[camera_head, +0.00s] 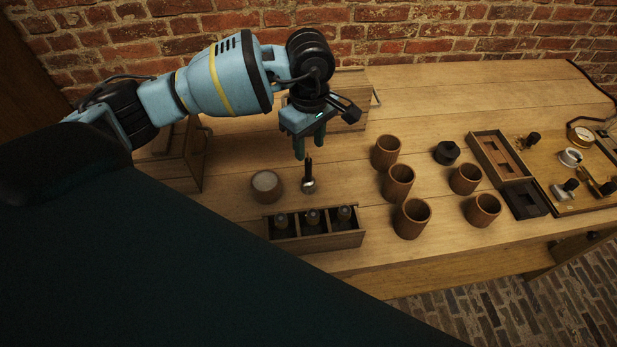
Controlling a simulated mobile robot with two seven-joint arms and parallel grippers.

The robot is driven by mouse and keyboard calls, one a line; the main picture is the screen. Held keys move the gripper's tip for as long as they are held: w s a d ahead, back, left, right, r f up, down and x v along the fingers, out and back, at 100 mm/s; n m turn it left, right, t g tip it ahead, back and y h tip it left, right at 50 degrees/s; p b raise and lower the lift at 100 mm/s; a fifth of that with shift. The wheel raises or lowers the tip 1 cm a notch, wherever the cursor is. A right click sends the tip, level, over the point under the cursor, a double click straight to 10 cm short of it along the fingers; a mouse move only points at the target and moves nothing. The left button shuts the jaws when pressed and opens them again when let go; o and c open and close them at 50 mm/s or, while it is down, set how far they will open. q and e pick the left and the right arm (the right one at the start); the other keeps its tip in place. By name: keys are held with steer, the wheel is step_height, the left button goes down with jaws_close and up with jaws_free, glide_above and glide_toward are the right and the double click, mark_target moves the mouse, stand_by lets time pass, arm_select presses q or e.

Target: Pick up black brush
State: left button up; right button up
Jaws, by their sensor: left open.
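A slim black-handled object (308,175) with a shiny rounded lower end is on the wooden table, and it appears to be the black brush. My left gripper (309,148) comes in from the left and points down just above it. Its two dark green fingers are apart, and the top of the black handle shows between or just below their tips. I cannot tell whether the fingers touch it. My right gripper is not in view.
A round pale-topped wooden pot (266,186) stands close left of the brush. A three-compartment box (335,241) with dark jars is in front. Several wooden cups (397,183) stand to the right, with a black lidded pot (446,152) and a dark tray (525,200) beyond.

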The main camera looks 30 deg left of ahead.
mark_target(308, 179)
arm_select(q)
steer(key=shift+s+f+p, duration=0.15)
steer(key=shift+f+p, duration=0.05)
steer(key=shift+f, duration=1.65)
steer(key=shift+s+f+p, duration=0.1)
steer(key=shift+f+p, duration=0.05)
steer(key=shift+f, duration=1.7)
jaws_close()
